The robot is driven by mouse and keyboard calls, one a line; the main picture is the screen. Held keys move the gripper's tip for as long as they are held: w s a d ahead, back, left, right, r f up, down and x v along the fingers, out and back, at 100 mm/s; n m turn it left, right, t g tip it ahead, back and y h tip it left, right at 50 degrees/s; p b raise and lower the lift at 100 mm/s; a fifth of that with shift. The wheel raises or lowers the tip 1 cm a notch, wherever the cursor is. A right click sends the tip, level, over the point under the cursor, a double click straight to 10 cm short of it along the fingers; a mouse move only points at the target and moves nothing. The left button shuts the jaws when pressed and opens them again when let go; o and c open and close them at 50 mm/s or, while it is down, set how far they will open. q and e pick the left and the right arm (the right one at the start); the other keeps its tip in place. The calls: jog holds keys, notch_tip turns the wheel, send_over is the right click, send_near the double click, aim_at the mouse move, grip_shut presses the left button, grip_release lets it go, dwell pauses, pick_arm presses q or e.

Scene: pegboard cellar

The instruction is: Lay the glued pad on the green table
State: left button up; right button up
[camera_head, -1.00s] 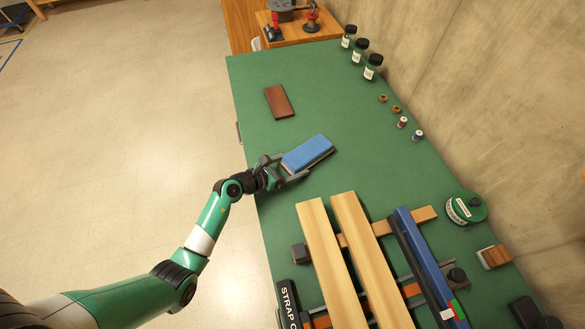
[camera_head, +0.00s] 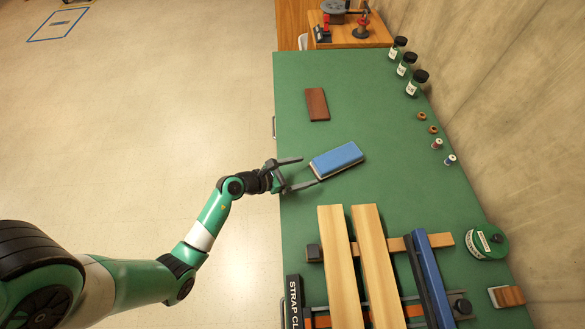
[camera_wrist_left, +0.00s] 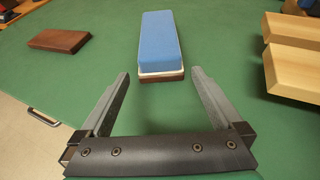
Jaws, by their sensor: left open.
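The glued pad (camera_head: 337,160) is a blue block with a pale layer and a darker brown layer beneath it. It lies blue side up on the green table (camera_head: 410,180), slightly angled. In the left wrist view the pad (camera_wrist_left: 160,45) is straight ahead, just beyond the fingertips. My left gripper (camera_head: 311,170) is open and empty at the pad's left end, with its fingers apart from it. The open fingers also show in the left wrist view (camera_wrist_left: 161,74). My right gripper is out of view.
A brown block (camera_head: 317,104) lies farther back. Two pale wooden boards (camera_head: 340,265) and a blue bar (camera_head: 428,275) lie across clamps at the front. Dark-lidded jars (camera_head: 417,84) and small spools line the right edge. The table right of the pad is clear.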

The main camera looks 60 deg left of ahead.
pick_arm(q)
jog(key=p+v, duration=0.1)
jog(key=v, duration=0.3)
jog(key=shift+s+r, duration=0.1)
jog(key=shift+s, duration=0.15)
